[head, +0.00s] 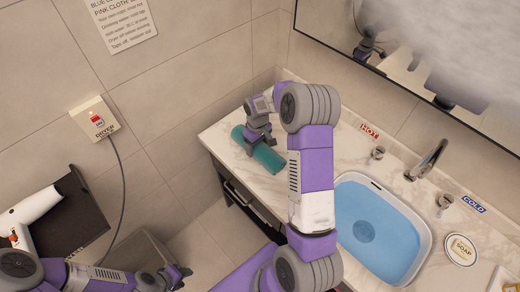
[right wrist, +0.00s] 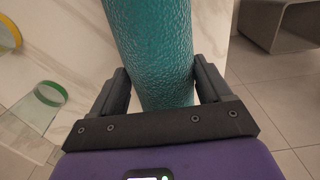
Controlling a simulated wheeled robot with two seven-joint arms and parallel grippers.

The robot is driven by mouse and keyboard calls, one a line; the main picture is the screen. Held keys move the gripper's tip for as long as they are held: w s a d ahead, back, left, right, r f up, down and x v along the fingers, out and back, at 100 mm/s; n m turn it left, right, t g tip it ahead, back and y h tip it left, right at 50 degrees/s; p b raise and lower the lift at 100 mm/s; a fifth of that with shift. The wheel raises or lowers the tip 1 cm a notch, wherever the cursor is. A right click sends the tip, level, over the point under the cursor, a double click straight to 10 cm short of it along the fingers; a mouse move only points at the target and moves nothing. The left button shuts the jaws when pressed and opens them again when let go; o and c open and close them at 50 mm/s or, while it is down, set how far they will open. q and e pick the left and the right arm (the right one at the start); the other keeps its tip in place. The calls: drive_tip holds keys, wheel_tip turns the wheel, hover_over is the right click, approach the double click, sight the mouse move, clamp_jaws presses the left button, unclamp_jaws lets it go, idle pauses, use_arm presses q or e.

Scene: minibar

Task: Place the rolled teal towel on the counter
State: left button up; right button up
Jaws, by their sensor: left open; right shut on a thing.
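The rolled teal towel (head: 268,157) lies lengthwise at the left end of the marble counter (head: 222,136) in the head view. My right gripper (head: 256,138) reaches down onto it from above and is shut on it. In the right wrist view the towel (right wrist: 150,45) runs between the two dark fingers of my right gripper (right wrist: 163,88). I cannot tell whether the towel's underside touches the counter. My left gripper (head: 178,274) is open and empty at the lower left, well away from the towel.
A blue basin (head: 375,235) with a tap (head: 428,158) is set in the counter to the right. A soap dish (head: 461,249) stands beyond it. A green-rimmed glass (right wrist: 48,95) shows in the wrist view.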

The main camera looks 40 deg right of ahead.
drive_tip(key=shift+f, duration=1.95)
drive_tip(key=shift+f, duration=0.1)
drive_tip(key=o, duration=1.2)
wheel_tip(320, 180, up, 12)
drive_tip(key=shift+r+p, duration=0.2)
drive_tip(key=shift+p, duration=0.1)
